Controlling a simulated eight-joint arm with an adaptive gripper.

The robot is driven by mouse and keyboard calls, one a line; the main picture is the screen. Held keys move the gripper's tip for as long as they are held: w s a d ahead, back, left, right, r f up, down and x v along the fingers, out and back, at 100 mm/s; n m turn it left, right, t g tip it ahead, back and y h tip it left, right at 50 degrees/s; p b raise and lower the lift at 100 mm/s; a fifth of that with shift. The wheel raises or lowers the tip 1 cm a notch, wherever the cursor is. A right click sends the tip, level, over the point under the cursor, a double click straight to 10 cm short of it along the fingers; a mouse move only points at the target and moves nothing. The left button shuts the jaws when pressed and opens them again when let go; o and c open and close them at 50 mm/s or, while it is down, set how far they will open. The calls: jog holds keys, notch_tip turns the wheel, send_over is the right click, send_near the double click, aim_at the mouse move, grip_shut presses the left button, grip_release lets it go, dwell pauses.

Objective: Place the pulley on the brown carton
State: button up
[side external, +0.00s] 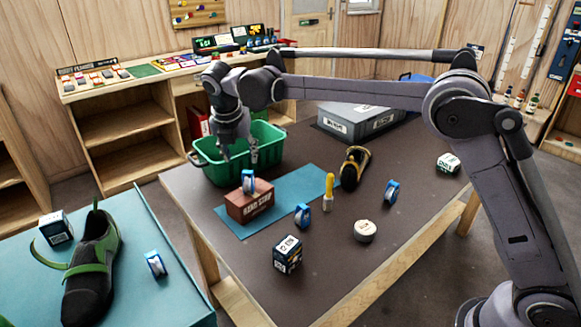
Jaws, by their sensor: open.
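The brown carton (262,204) sits on the blue mat on the dark table, with printing on its front. A blue and white pulley (248,181) stands upright on top of the carton, near its left end. My gripper (239,156) is open, pointing down, a little above this pulley and in front of the green bin; nothing shows between its fingers. Similar blue and white pieces stand on the table to the right of the carton (302,215), further right (392,191), and on the teal table at left (155,263).
A green bin (205,172) stands behind the carton. A yellow-handled tool (328,190), a black and tan item (353,168), a round white tin (365,231), a dark box (287,255) and a grey case (345,124) are on the table. A shoe (90,265) lies on the left table.

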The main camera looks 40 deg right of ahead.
jog(key=s+d+r+m+y, duration=0.1)
jog(key=s+d+r+m, duration=0.15)
jog(key=s+m, duration=0.2)
jog(key=s+d+r+m+t, duration=0.1)
jog(key=s+d+m, duration=0.2)
jog(key=s+m, duration=0.15)
jog(key=s+d+r+m+y, duration=0.1)
jog(key=s+d+r+m, duration=0.15)
jog(key=s, duration=0.25)
jog(key=s+d+f+m+t, duration=0.1)
jog(key=s+d+f+m, duration=0.1)
jog(key=s+f+m, duration=0.2)
jog(key=s+d+f+m+t+y, duration=0.1)
jog(key=s+d+f+m+t, duration=0.1)
jog(key=s+m, duration=0.9)
notch_tip(320, 180, down, 2)
jog(key=shift+s+d+f, duration=0.25)
jog(key=shift+s+d, duration=0.2)
jog(key=shift+s, duration=0.75)
